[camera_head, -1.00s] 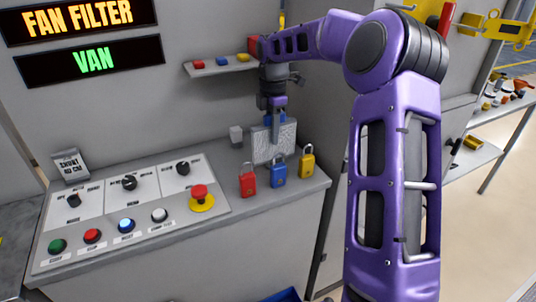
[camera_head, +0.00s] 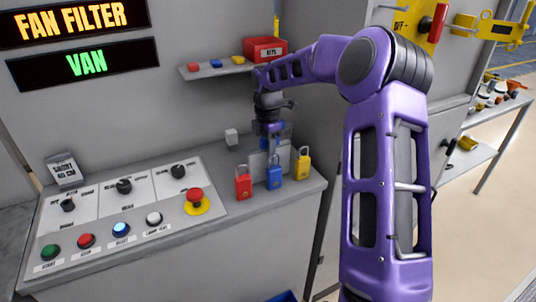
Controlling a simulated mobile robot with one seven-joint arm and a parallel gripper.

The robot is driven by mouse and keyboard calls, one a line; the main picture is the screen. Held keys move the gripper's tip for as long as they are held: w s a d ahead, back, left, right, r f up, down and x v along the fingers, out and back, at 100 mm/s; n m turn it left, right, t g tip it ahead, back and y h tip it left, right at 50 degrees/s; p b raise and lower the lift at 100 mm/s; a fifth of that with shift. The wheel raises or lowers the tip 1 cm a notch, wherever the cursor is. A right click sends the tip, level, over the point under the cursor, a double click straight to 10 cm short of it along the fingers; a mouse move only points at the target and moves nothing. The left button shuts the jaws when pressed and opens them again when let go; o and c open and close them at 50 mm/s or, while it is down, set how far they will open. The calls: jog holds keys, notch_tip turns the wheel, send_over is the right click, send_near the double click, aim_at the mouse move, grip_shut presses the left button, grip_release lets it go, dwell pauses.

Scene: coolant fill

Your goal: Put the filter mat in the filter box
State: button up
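My gripper (camera_head: 276,142) points down at the back right of the console top, behind the padlocks. Its blue fingertips are low, at the top of a pale grey upright panel (camera_head: 256,163). The panel stands where the filter mat was lowered. I cannot tell whether it is the mat or the front of the filter box, as the padlocks and gripper cover much of it. Whether the fingers still clamp the mat is too small to see.
Red (camera_head: 243,183), blue (camera_head: 274,178) and yellow (camera_head: 302,164) padlocks stand close in front of the gripper. A small grey cube (camera_head: 231,136) is to the left. A shelf (camera_head: 213,71) with a red box (camera_head: 265,49) is above. The control panel (camera_head: 125,205) fills the left.

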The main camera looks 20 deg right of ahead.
jog(key=shift+o, duration=0.3)
notch_tip(320, 180, up, 12)
jog(key=shift+f+p, duration=0.1)
jog(key=shift+p, duration=0.55)
jog(key=shift+r, duration=0.2)
jog(key=shift+a, duration=0.2)
